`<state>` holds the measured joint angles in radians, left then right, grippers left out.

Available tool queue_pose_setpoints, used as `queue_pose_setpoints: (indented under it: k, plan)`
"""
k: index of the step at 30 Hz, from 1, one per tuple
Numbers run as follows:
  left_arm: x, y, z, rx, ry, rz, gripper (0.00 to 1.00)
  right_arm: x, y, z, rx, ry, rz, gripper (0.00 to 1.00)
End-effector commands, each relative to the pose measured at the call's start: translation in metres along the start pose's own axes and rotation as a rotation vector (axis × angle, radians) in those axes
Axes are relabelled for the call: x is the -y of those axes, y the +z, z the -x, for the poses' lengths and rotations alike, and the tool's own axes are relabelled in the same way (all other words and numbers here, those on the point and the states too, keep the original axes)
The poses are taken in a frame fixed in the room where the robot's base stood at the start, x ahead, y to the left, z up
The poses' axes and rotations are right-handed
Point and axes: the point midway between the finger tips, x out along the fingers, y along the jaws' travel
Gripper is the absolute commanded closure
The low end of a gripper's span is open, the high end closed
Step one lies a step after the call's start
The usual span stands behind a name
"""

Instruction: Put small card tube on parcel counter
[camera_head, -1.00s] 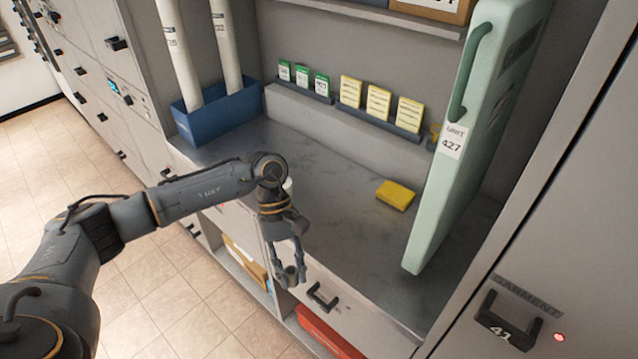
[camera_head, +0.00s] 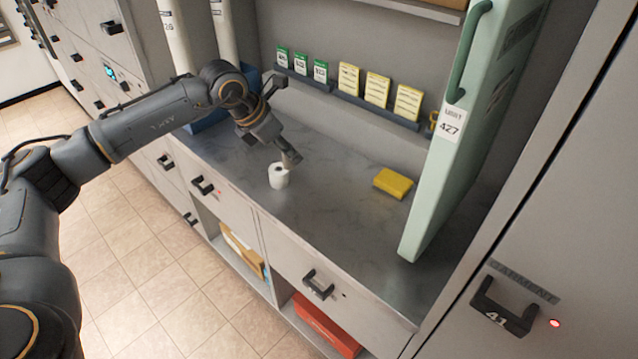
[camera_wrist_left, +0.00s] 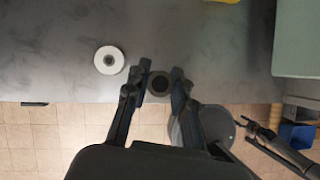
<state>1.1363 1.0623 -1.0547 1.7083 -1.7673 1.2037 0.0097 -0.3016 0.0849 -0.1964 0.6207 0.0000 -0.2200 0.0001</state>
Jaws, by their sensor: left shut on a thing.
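My left gripper (camera_head: 289,156) is over the parcel counter (camera_head: 325,215), just behind a white roll. In the left wrist view its two fingers (camera_wrist_left: 157,84) are closed on a small round tube (camera_wrist_left: 159,83), seen end-on with a dark hollow middle. In the head view the small card tube is mostly hidden by the fingers. I cannot tell whether it touches the counter top. In the left wrist view the grey counter (camera_wrist_left: 55,70) lies behind it. What seems to be my right gripper (camera_wrist_left: 246,124) shows small at lower right; its jaws are unclear.
The white roll (camera_head: 279,176) stands upright on the counter, close to the gripper. A yellow block (camera_head: 393,183) lies farther right. A tall green case marked 427 (camera_head: 452,140) stands at the right end. A blue bin (camera_head: 208,122) holds long tubes at left. Mid-counter is clear.

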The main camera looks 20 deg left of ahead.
Motion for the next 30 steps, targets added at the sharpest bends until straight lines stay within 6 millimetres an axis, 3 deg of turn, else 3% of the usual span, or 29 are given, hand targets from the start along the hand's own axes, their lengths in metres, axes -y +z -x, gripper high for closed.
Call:
queue_pose_setpoints:
  k: [9,12,18,25,30]
  plan:
    - [0.069,0.023,-0.05,-0.002,-0.01,-0.008,0.89,0.0,-0.002,0.025,0.001,0.0,0.0,0.53]
    - [0.081,0.018,-0.073,-0.004,-0.009,-0.005,0.89,0.001,-0.003,0.028,0.001,-0.001,0.001,0.53]
    - [0.096,0.015,-0.1,-0.002,-0.006,-0.003,0.89,0.004,-0.004,0.033,0.0,-0.006,0.001,0.53]
    - [0.105,0.014,-0.115,-0.002,-0.007,-0.004,0.89,0.009,-0.006,0.036,-0.003,-0.012,0.001,0.53]
    - [0.105,0.0,-0.137,-0.003,-0.007,-0.003,0.89,0.009,-0.006,0.039,-0.003,-0.011,0.001,0.53]
